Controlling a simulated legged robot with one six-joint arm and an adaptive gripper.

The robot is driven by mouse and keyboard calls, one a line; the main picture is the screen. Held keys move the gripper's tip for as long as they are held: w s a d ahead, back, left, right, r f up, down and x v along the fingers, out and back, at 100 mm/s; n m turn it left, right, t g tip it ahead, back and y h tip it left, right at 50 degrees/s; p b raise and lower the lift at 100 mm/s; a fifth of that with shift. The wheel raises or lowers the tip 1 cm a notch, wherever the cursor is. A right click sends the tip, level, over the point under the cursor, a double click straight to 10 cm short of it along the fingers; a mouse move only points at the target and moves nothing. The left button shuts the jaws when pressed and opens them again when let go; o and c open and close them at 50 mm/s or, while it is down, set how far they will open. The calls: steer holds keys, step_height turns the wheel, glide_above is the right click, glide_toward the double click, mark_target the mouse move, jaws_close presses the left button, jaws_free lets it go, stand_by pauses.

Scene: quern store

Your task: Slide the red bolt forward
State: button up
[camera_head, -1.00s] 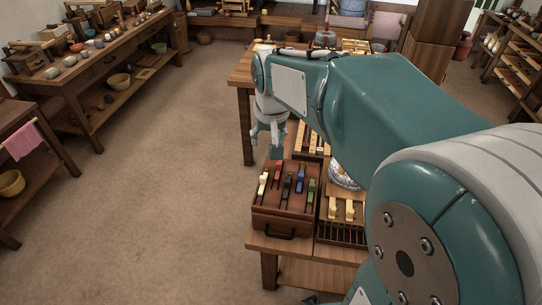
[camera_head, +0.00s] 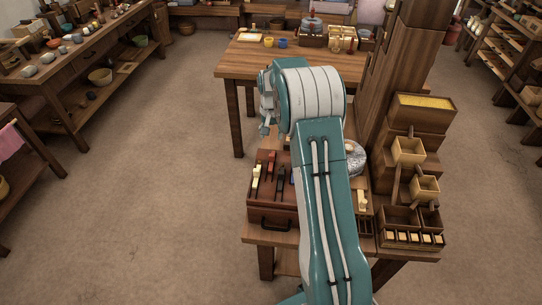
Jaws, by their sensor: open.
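The red bolt (camera_head: 271,161) stands on the top of a brown box (camera_head: 256,211) with a dark handle on its front. A cream bolt (camera_head: 257,172) is to its left, and a dark bolt (camera_head: 280,176) is to its right. Part of a blue bolt (camera_head: 292,176) shows beside my arm; the right part of the box is hidden behind the arm. My gripper (camera_head: 264,131) is open, above and behind the box, beyond the red bolt in the picture. It appears apart from the bolts and empty.
The box sits on a wooden table (camera_head: 265,236). Small trays and drawers (camera_head: 408,150) stand to the right, beside a tall wooden post (camera_head: 395,75). A larger table (camera_head: 250,62) is behind. Open floor lies to the left.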

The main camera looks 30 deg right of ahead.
mark_target(272, 155)
step_height(272, 155, down, 10)
steer(key=shift+f, duration=0.25)
stand_by(0.3)
jaws_close()
